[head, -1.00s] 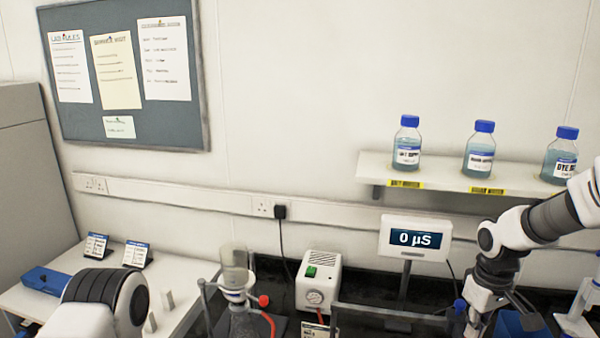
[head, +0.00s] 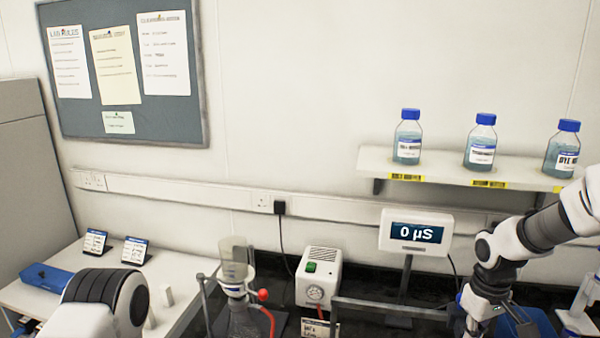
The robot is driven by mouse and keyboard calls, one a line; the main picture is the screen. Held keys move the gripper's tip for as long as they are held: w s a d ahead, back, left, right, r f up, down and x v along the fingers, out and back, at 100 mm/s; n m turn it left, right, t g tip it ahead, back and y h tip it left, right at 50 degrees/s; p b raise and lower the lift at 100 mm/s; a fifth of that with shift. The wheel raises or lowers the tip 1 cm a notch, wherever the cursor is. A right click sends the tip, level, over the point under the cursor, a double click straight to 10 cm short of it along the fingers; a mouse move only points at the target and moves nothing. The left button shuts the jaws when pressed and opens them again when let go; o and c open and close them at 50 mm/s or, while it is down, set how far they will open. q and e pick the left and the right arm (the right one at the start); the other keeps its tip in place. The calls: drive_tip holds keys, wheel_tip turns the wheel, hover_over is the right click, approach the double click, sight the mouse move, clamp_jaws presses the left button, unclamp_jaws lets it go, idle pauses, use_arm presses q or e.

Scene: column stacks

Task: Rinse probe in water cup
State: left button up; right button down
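My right arm comes in from the right, and its gripper (head: 480,322) points down at the lower right, with its fingertips cut off by the bottom edge. I cannot tell whether it is open or shut. A small blue-topped item, possibly the probe, shows only in part beside it. No water cup can be made out. The meter (head: 416,233) reads 0 µS on its stand, with a dark cable running down at its right. Part of my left arm shows at the lower left, but its gripper is out of view.
A filter funnel on a flask (head: 237,275) stands left of a white pump box (head: 318,278). A dark rail (head: 390,308) crosses in front of the meter. A shelf (head: 450,168) with blue-capped bottles hangs above. A side bench (head: 185,275) carries small cards and a blue box (head: 47,278).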

wheel_tip(320, 180, up, 5)
drive_tip(key=p, duration=0.4)
drive_tip(key=shift+r+p, duration=0.2)
drive_tip(key=shift+p, duration=0.15)
drive_tip(key=shift+r, duration=0.9)
drive_tip(key=shift+f, duration=0.1)
